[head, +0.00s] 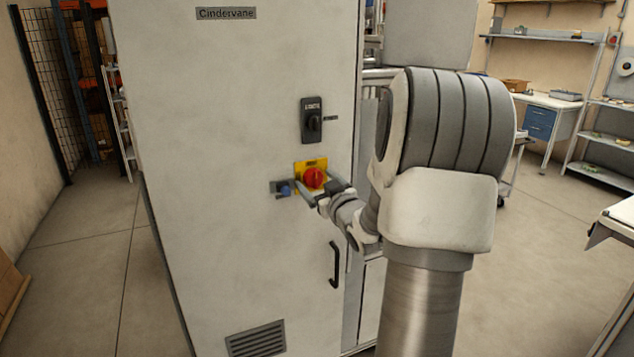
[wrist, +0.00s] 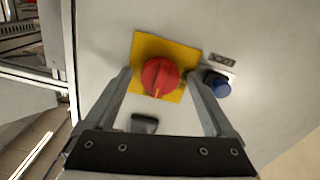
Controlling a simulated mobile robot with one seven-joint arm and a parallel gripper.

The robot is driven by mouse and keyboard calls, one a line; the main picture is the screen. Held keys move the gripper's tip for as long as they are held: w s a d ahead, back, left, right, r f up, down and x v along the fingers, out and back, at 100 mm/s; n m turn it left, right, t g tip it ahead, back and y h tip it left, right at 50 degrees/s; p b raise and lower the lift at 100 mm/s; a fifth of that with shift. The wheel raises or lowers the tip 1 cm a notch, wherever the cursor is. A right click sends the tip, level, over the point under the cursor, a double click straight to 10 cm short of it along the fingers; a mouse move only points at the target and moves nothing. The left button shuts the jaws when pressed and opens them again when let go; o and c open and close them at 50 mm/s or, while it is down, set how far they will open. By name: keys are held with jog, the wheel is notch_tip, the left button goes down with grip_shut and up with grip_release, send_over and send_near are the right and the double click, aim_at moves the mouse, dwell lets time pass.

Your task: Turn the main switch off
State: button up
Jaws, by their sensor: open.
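The main switch is a red rotary knob (head: 314,178) on a yellow plate (head: 311,164), on the front of a pale cabinet labelled Cindervane. In the wrist view the red knob (wrist: 160,77) sits between my two fingers, with the yellow plate (wrist: 147,44) behind it. A pale mark shows on the knob's lower edge. My gripper (wrist: 163,85) is open, its fingers on either side of the knob with gaps to it. In the head view my gripper (head: 310,188) is at the knob, partly hidden by my arm. Whether a finger touches the plate I cannot tell.
A blue button (wrist: 217,85) is close beside one finger. A black door handle (head: 335,265) is below. Shelves and a workbench (head: 550,101) stand far right.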

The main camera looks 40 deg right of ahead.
jog(key=c, duration=1.4)
jog(key=shift+f, duration=0.1)
